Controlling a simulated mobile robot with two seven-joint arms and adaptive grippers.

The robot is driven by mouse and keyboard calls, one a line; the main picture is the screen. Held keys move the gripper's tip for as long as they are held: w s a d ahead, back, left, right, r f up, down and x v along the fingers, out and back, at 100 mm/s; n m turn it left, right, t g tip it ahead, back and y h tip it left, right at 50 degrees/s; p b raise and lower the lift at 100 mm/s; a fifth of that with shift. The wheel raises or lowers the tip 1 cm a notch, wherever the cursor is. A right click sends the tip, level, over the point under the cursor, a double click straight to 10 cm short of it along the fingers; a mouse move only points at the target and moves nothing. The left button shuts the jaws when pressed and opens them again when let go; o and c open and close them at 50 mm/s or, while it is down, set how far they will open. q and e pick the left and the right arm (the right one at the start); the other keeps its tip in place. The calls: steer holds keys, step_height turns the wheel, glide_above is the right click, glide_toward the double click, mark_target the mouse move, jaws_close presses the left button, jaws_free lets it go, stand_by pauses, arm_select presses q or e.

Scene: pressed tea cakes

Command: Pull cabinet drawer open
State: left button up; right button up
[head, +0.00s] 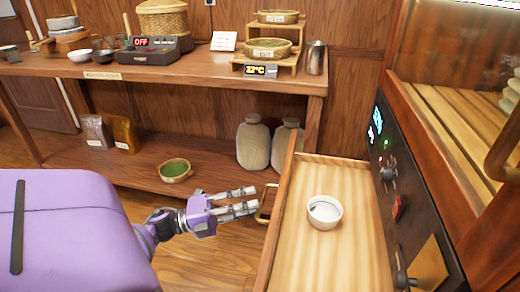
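The cabinet (425,215) stands at the right with a dark front panel. Its light wood drawer (350,230) is pulled well out toward the left, and a small white bowl (324,212) sits inside it. A brass handle (266,203) is on the drawer's outer front. My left gripper (257,199) comes in from the left with its fingertips at the handle. The two fingers are apart with a visible gap, and I see no clear grip on the handle. My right gripper is not in view.
A wooden shelf table (215,80) stands behind, with baskets, bowls and a scale on top. Its lower shelf holds two stone-coloured jars (253,145), a bowl of green powder (175,170) and bags. Wooden floor (205,262) shows left of the drawer.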

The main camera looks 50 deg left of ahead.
arm_select(q)
steer(key=v, duration=0.8)
steer(key=shift+r, duration=0.1)
